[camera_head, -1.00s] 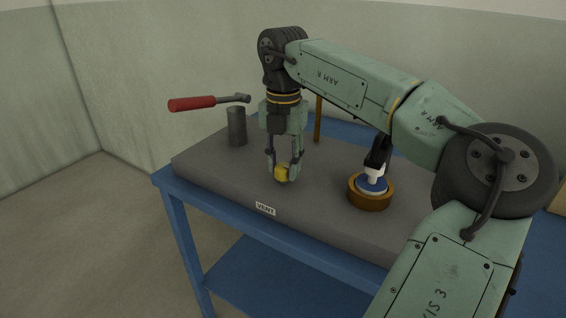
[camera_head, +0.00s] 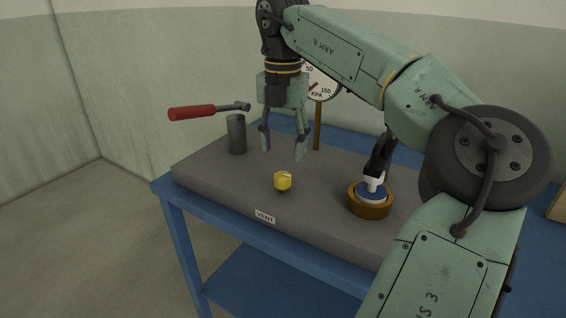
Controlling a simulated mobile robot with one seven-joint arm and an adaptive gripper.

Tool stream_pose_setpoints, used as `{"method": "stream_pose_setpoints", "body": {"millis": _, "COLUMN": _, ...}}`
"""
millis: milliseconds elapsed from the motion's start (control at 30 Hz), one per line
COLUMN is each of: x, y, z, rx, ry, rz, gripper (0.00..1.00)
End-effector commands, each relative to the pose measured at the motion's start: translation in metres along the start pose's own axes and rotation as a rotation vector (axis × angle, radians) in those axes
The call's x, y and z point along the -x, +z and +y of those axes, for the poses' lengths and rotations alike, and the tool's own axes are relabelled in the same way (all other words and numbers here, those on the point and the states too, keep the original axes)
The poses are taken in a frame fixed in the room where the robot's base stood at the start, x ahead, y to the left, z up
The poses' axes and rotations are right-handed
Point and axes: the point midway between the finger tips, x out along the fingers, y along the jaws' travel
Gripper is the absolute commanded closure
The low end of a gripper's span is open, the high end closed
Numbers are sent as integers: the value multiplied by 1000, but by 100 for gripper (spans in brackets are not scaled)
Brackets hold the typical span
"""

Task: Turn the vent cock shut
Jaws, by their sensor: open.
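The vent cock is a small yellow knob (camera_head: 282,181) on the grey slab, behind a white label reading VENT (camera_head: 265,216). A pale mark shows on the knob's upper right; I cannot tell from it whether the cock is open or shut. My gripper (camera_head: 283,155) hangs pointing down, above and behind the knob and apart from it. Its two fingers are spread and nothing is between them.
The grey slab (camera_head: 220,187) lies on a blue table (camera_head: 168,190). A red-handled lever (camera_head: 192,112) reaches left near a dark cylinder (camera_head: 237,134). A KPA gauge (camera_head: 322,84) stands behind on a brown post. A brown ring with a blue-and-white centre (camera_head: 370,205) sits at right.

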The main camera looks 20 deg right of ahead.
Motion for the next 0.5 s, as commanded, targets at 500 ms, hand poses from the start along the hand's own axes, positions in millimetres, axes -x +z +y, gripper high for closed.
{"method": "stream_pose_setpoints", "body": {"millis": 500, "x": 50, "y": 0, "z": 0, "rx": 1, "ry": 0, "rz": 1, "gripper": 49}}
